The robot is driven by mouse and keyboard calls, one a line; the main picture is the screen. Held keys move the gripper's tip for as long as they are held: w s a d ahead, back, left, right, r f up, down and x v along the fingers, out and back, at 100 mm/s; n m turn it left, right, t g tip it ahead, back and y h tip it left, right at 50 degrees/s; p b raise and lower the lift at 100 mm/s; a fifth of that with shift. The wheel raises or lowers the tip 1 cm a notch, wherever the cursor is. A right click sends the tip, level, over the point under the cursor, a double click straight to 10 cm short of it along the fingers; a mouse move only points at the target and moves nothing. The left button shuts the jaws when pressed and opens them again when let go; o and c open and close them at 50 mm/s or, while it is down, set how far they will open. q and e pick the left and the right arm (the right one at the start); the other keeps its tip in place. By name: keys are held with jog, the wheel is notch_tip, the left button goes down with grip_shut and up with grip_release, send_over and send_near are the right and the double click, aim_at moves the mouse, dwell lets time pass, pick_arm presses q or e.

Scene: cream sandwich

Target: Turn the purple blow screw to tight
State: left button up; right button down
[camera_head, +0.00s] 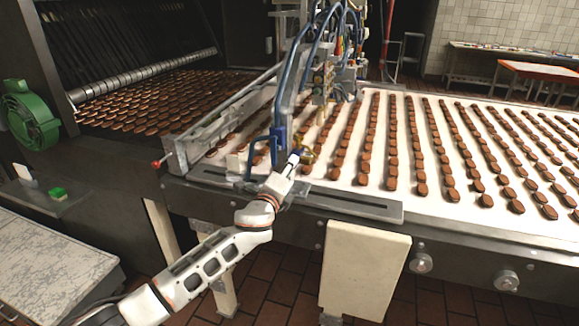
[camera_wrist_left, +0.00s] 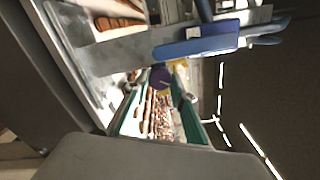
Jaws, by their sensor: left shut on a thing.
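The purple blow screw (camera_wrist_left: 160,77) shows as a small round purple knob near the middle of the left wrist view. In the head view it is a tiny dark purple-blue spot (camera_head: 298,153) at the tip of my left gripper, beside a yellow-brass part. My left gripper (camera_head: 295,158) is shut on the purple screw at the near side of the depositing machine. The fingers largely hide the screw in the head view, and its exact turn cannot be read. My right gripper is in neither view.
A blue bracket (camera_head: 279,141) and blue hoses (camera_head: 306,58) stand close to my left gripper. The white conveyor belt (camera_head: 345,170) carries rows of brown biscuits to the right. A grey metal rail (camera_head: 350,205) runs along the near edge. A green motor (camera_head: 30,115) is at far left.

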pick_arm(q)
jog(key=m, duration=1)
jog(key=shift+f+m, duration=0.1)
jog(key=shift+m, duration=0.5)
jog(key=o, duration=0.8)
jog(key=shift+o, duration=0.2)
